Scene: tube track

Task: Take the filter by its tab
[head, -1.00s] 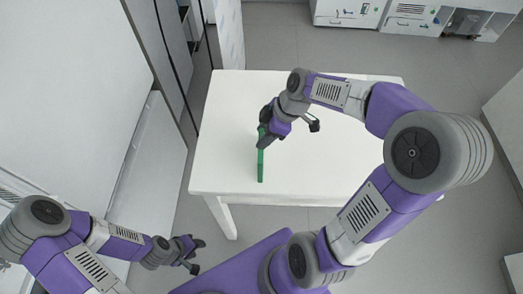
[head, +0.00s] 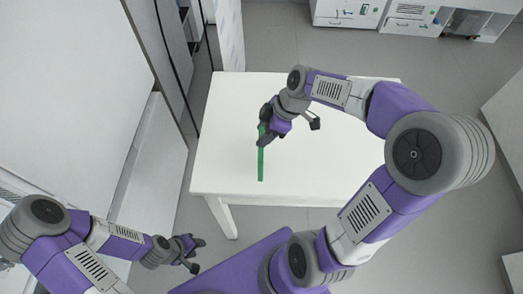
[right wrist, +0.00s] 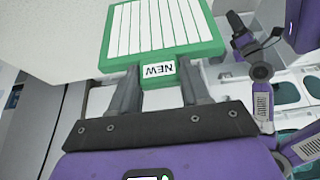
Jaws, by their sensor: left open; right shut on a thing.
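The filter (right wrist: 165,27) has a green frame and white pleats in the right wrist view. Its green tab, marked "NEW" (right wrist: 158,69), sits between the fingers of my right gripper (right wrist: 160,88), which is shut on it. In the head view the filter (head: 261,162) shows nearly edge-on as a narrow green strip over the table, with its far end hidden at my right gripper (head: 263,138). My left gripper (head: 197,255) is open and empty, low at the left, off the table.
The white table (head: 225,150) is otherwise bare where it shows; my right arm covers part of its right side. Grey-white cabinets (head: 75,80) stand along the left. A white unit with small panels (head: 350,12) stands at the back. Grey floor is open around the table.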

